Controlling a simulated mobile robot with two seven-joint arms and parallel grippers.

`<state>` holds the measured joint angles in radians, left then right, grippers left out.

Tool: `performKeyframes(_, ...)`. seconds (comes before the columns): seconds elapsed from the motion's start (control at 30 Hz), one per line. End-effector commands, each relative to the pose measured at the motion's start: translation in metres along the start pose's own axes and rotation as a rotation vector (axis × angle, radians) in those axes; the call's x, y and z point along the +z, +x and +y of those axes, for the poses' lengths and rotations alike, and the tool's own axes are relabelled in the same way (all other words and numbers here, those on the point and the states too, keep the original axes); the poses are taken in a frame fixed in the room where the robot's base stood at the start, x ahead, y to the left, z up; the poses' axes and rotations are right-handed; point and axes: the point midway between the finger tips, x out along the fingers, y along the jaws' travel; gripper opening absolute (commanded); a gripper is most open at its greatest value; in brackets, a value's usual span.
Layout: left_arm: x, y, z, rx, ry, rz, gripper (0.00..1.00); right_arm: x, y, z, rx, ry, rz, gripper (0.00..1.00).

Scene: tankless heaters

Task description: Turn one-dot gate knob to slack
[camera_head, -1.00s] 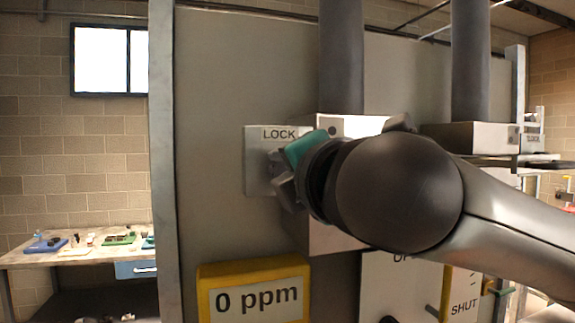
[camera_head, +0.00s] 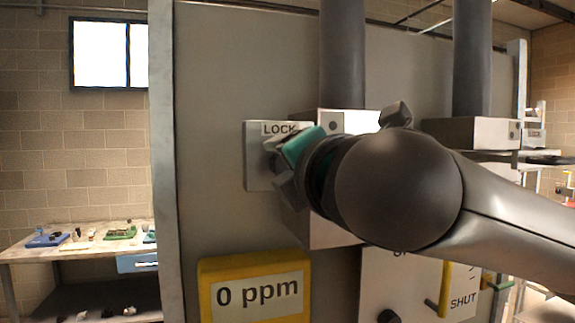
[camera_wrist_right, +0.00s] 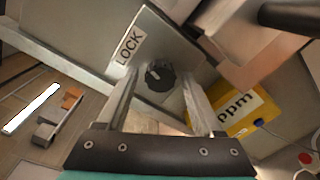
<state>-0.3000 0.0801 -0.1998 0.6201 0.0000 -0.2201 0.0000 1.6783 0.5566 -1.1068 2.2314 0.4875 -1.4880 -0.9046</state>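The right wrist view shows a round black knob (camera_wrist_right: 159,75) on a grey plate (camera_wrist_right: 181,53) with a LOCK label. My right gripper (camera_wrist_right: 160,84) is open, with one finger on each side of the knob. Whether the fingers touch it cannot be told. In the head view, the LOCK plate (camera_head: 258,162) is on the large grey panel, and my right gripper (camera_head: 277,165) is in front of it, hiding the knob. A box (camera_head: 350,121) marked with one dot is just right of the plate, under a pipe. No slack label is readable. My left gripper is not in view.
A yellow-framed 0 ppm display (camera_head: 207,297) is below the plate. A second box (camera_head: 470,133) with a pipe and a yellow handle (camera_head: 445,290) near a SHUT label are at right. A workbench (camera_head: 25,254) with small items stands at far left.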

Motion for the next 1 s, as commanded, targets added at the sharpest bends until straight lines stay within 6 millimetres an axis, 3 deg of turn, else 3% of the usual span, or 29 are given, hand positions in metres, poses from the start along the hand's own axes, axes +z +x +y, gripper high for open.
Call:
performKeyframes(0.37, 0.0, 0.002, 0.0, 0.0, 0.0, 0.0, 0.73, 0.0, -0.005, 0.001, 0.003, 0.001, -0.001, 0.73)
performKeyframes(0.47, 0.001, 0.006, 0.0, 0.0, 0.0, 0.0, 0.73, 0.0, -0.018, 0.0, 0.005, 0.001, 0.0, 0.73)
performKeyframes(0.8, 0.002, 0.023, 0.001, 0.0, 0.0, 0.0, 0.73, 0.0, -0.091, -0.001, 0.006, -0.001, -0.002, 0.73)
performKeyframes(1.0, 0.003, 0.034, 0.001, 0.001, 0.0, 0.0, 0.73, -0.001, -0.114, -0.001, 0.003, 0.001, -0.001, 0.73)
